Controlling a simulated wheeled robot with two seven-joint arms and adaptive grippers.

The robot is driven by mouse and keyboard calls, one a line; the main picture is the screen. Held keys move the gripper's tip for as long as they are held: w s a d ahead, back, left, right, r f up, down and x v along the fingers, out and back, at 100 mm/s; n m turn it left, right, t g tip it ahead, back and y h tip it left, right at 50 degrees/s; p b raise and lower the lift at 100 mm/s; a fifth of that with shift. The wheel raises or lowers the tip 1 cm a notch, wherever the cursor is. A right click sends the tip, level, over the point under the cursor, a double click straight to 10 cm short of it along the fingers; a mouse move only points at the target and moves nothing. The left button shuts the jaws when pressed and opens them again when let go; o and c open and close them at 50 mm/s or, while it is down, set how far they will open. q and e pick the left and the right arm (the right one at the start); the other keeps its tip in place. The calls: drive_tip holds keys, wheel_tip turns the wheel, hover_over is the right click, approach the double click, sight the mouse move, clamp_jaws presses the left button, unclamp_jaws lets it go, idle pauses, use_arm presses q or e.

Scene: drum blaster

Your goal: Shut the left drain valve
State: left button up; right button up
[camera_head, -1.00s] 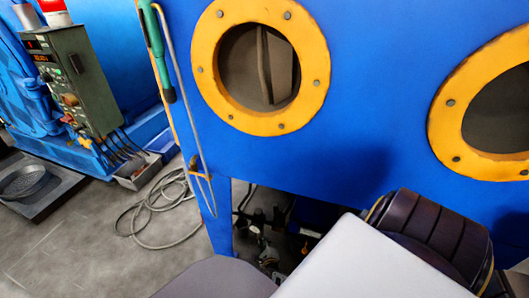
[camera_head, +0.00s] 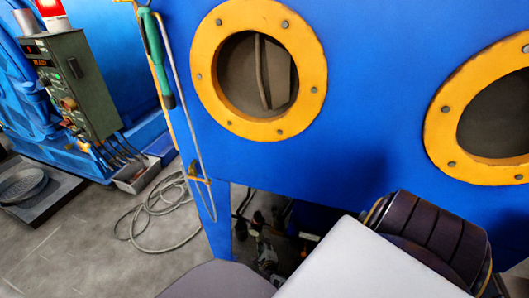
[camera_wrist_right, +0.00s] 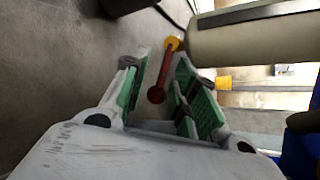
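In the right wrist view a small lever with a red handle (camera_wrist_right: 157,94) and an orange-yellow end lies between the green-padded fingers of my right gripper (camera_wrist_right: 162,78). It looks like a valve handle. The fingers stand apart on either side of it, and I see no clear grip on it. In the head view, small dark pipe and valve parts (camera_head: 258,219) show in the opening under the blue cabinet, partly hidden by my right arm. The right fingertips are too small and dark to make out there. My left gripper is out of view.
The blue cabinet (camera_head: 350,150) with yellow-ringed ports (camera_head: 205,75) stands directly ahead, its lower edge above the opening. A coiled grey hose (camera_head: 150,225) lies on the floor at left. A green control box (camera_head: 80,85) stands farther left. A pale cylinder (camera_wrist_right: 250,35) is close to the right gripper.

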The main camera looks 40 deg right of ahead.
drive_tip(key=v, duration=0.7)
drive_tip(key=shift+s, duration=0.25)
idle(0.6)
drive_tip(key=shift+a+r, duration=0.15)
